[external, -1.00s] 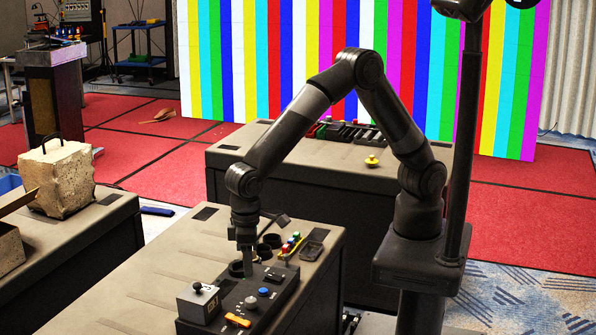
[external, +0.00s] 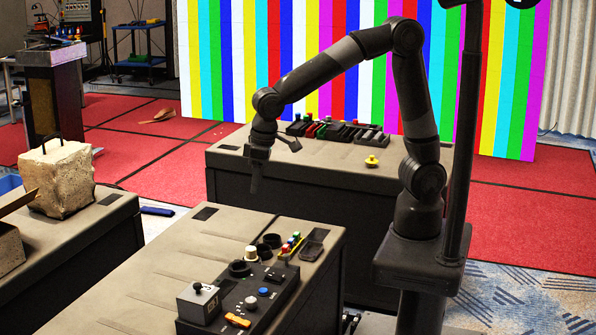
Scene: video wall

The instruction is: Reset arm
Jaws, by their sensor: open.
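My gripper (external: 254,185) hangs at the end of my black arm, pointing down. It is in the air, in front of the far case in the picture and above the back part of the near case. Its fingers are small and dark here, but it is open and I see nothing held in it. My arm (external: 325,72) rises from its base at the right, bends at a high elbow and reaches left. A black control panel (external: 262,295) lies on the near case below the gripper, well apart from it. A white cylindrical piece (external: 250,254) stands behind the panel.
The near case top (external: 165,268) is bare on its left. A grey box (external: 198,302) with a black knob, black rings and a yellow holder (external: 290,247) stand on it. The far case (external: 225,153) carries a dark rack (external: 345,132) and a yellow piece (external: 372,161). A stone block (external: 58,178) is left.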

